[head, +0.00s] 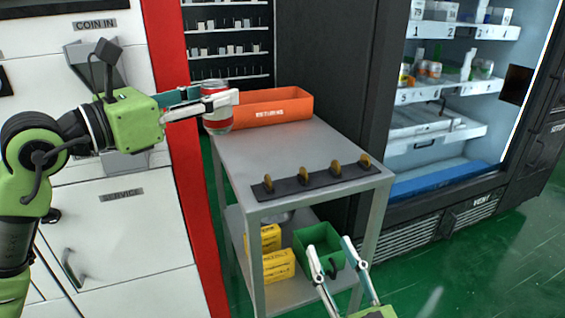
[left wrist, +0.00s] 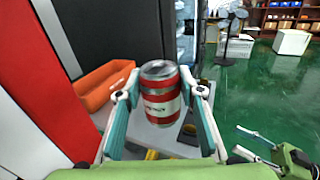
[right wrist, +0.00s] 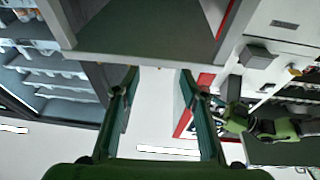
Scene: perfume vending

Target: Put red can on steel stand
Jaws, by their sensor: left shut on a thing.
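The red can (head: 217,108), with white bands and a silver top, is held upright by my left gripper (head: 212,101). In the left wrist view the can (left wrist: 160,95) sits between the two fingers of the left gripper (left wrist: 160,103), which are shut on it. The steel stand (head: 262,162) is a grey table with a lower shelf. The can is at its left edge near the back, and I cannot tell if it touches the top. My right gripper (head: 341,258) is open and empty in front of the stand; it also shows in the right wrist view (right wrist: 160,80).
An orange returns bin (head: 285,113) stands at the back of the stand's top. A dark strip with several gold coins (head: 310,180) lies along the front edge. The lower shelf holds yellow boxes (head: 279,265) and a green bin (head: 318,240). The top's middle is free.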

